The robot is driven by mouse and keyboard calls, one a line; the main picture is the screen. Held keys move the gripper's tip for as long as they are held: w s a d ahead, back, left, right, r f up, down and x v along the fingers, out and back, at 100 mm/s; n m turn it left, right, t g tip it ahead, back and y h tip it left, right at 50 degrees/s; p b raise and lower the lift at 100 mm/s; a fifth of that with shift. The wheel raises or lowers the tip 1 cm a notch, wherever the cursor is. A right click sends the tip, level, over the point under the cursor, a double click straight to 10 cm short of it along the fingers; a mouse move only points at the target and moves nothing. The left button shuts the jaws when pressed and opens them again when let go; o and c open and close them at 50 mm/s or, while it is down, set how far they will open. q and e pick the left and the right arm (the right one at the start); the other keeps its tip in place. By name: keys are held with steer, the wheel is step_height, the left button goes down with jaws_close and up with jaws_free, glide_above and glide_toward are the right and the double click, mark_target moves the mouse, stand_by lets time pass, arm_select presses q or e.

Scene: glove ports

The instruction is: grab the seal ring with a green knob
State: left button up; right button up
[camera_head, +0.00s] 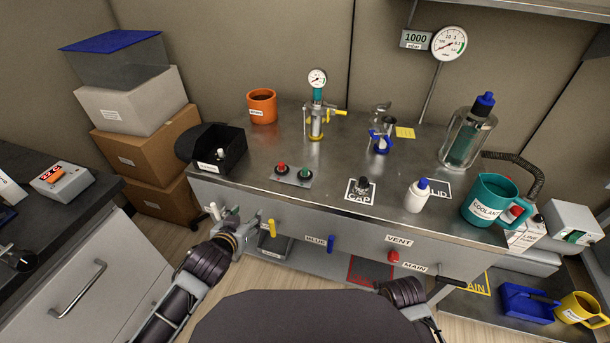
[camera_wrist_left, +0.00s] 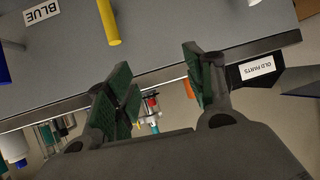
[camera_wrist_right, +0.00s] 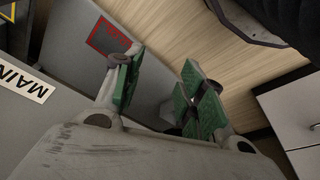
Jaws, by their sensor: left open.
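A small ring with a green knob (camera_head: 304,173) sits on a grey plate (camera_head: 291,178) on the steel bench, right of a similar one with a red knob (camera_head: 281,168). My left gripper (camera_head: 222,213) is in front of the bench edge, below and left of the plate. Its fingers stand apart and empty in the left wrist view (camera_wrist_left: 160,88). My right gripper is low in front of the bench; in the right wrist view (camera_wrist_right: 158,85) its fingers are apart with nothing between them.
A black bin (camera_head: 218,150) stands left of the plate. A yellow-based gauge stand (camera_head: 316,122) is behind it, and a capped black knob (camera_head: 362,187) is to the right. Yellow (camera_head: 271,227) and blue (camera_head: 331,244) pegs jut from the bench front. The bench around the plate is clear.

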arm_select(q)
steer(key=w+d+r+m+t+h, duration=0.1)
steer(key=w+d+r+m+h, duration=0.3)
steer(key=h, duration=0.5)
steer(key=shift+d+r+m, duration=0.45)
steer(key=shift+d+m, duration=0.55)
steer(key=shift+d, duration=0.65)
arm_select(e)
steer(key=s+a+f+g, duration=0.1)
steer(key=s+f, duration=0.2)
steer(key=f, duration=1)
steer(key=shift+f, duration=0.15)
arm_select(q)
steer(key=shift+w+d, duration=0.1)
arm_select(e)
steer(key=shift+s+a, duration=0.1)
arm_select(q)
glide_toward(303, 172)
steer(key=shift+x, duration=1.2)
steer(key=shift+b+x, duration=0.3)
steer(key=shift+x, duration=0.5)
steer(key=shift+w+d+f, duration=0.1)
steer(key=shift+w, duration=0.1)
arm_select(e)
steer(key=shift+a+r, duration=0.25)
steer(key=shift+r, duration=0.85)
steer(key=shift+f, duration=0.1)
